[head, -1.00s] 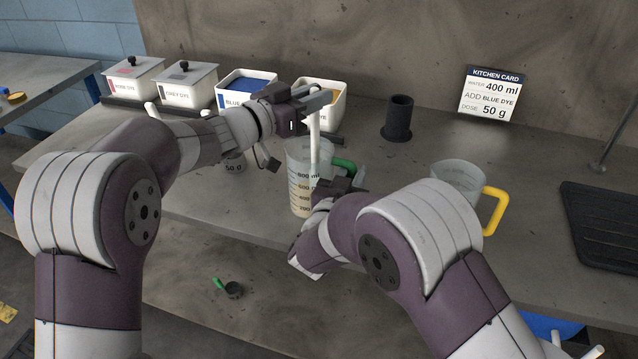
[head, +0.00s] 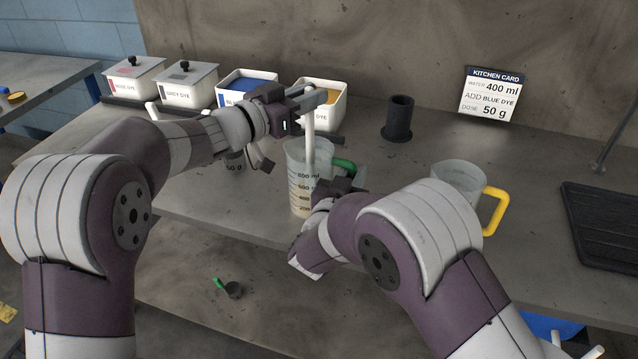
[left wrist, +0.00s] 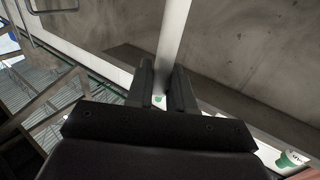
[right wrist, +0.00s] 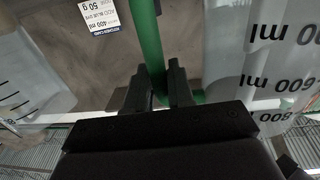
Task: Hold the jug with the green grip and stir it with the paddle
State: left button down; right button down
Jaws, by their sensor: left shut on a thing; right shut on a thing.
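The clear jug with the green grip (head: 301,196) stands upright on the bench with a pale beige liquid in its lower part. My right gripper (head: 342,184) is shut on its green grip (head: 343,164); the grip also shows between the fingers in the right wrist view (right wrist: 150,50). My left gripper (head: 308,99) is above the jug, shut on the white paddle (head: 310,128), whose shaft goes down into the jug. The shaft also shows in the left wrist view (left wrist: 172,40). The paddle's lower end is hidden in the jug.
A second jug with a yellow grip (head: 494,211) stands to the right, near a black ribbed mat (head: 606,225). Lidded dye boxes (head: 187,90), an open blue dye box (head: 247,85) and a yellow one (head: 320,90) line the back. A dark cup (head: 398,118) stands behind.

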pick_arm(q)
notch_tip(320, 180, up, 17)
dwell(0.8)
pick_arm(e)
jog(key=c, duration=0.9)
grip_release()
